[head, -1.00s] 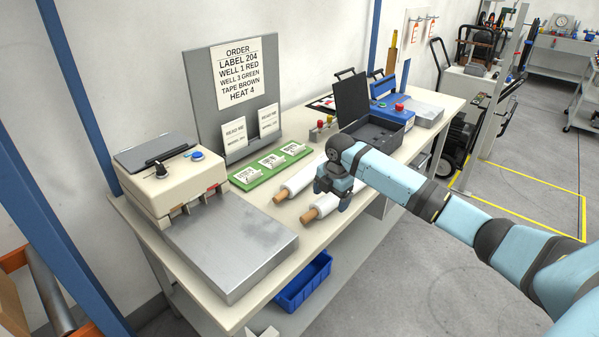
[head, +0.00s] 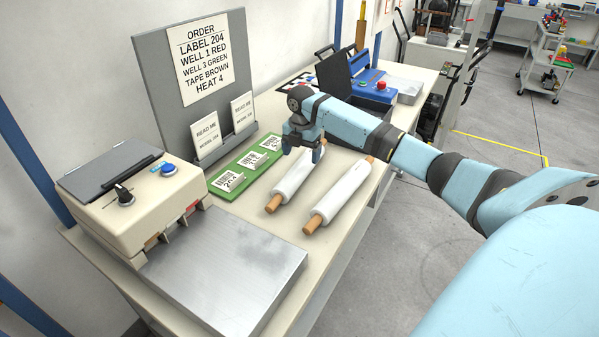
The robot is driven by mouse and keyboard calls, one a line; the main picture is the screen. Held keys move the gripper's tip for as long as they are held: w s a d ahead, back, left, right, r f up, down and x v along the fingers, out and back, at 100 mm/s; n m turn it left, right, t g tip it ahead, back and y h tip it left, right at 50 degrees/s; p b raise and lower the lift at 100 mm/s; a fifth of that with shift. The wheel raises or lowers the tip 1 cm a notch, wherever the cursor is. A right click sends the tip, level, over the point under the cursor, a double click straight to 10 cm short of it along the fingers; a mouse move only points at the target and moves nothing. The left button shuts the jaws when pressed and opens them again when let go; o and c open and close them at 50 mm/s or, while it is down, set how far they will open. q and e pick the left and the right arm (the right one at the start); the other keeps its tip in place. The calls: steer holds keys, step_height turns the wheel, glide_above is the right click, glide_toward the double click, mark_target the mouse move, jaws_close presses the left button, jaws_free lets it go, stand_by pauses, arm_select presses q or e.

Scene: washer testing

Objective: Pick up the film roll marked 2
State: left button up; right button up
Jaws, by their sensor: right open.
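Two white film rolls with brown cores lie side by side on the bench. One is the left roll (head: 294,184), close to the green label board; the other is the right roll (head: 342,194), near the bench's front edge. I cannot make out a number on either roll. My right gripper (head: 303,154) points down, open and empty, over the far end of the left roll, hiding part of it. I cannot tell how high it is above the roll. My left gripper is not in view.
The green board (head: 236,180) with several label cards lies behind the rolls. A sealing machine (head: 130,200) with a metal plate (head: 225,265) stands at left. A grey order stand (head: 165,75) rises at the back. A blue device (head: 372,88) is at the bench's far end.

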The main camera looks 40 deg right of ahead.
mark_target(300, 163)
steer(key=f, duration=0.4)
steer(key=f+b, duration=0.1)
steer(key=f, duration=0.2)
steer(key=shift+w, duration=0.35)
steer(key=shift+r, duration=0.1)
steer(key=c, duration=1.3)
